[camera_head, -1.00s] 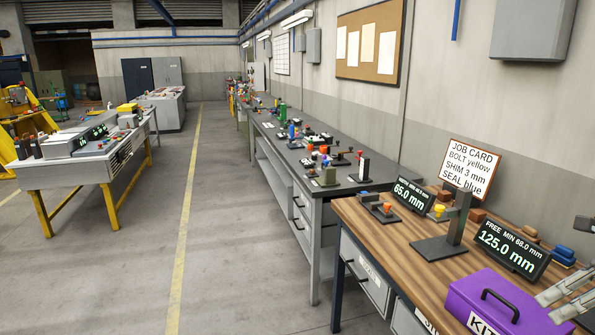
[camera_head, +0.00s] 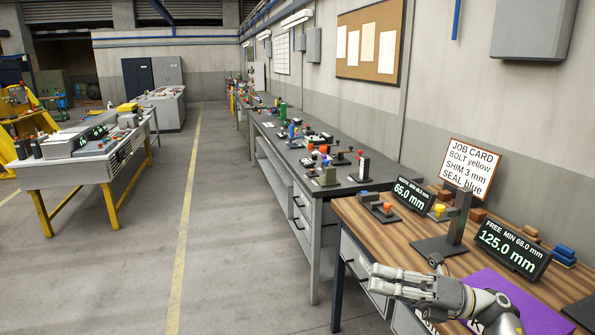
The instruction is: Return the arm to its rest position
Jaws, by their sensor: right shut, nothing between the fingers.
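My right gripper (camera_head: 401,281) is in the lower right of the head view, above the front edge of the wooden bench (camera_head: 375,236). Its grey fingers point left and are shut with nothing between them. My left gripper does not show.
On the wooden bench stand a dark post on a base (camera_head: 456,222), a 125.0 mm display (camera_head: 513,250), a 65.0 mm display (camera_head: 413,194) and a job card (camera_head: 468,170). A grey workbench (camera_head: 290,148) runs behind. The floor (camera_head: 225,230) to the left is clear.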

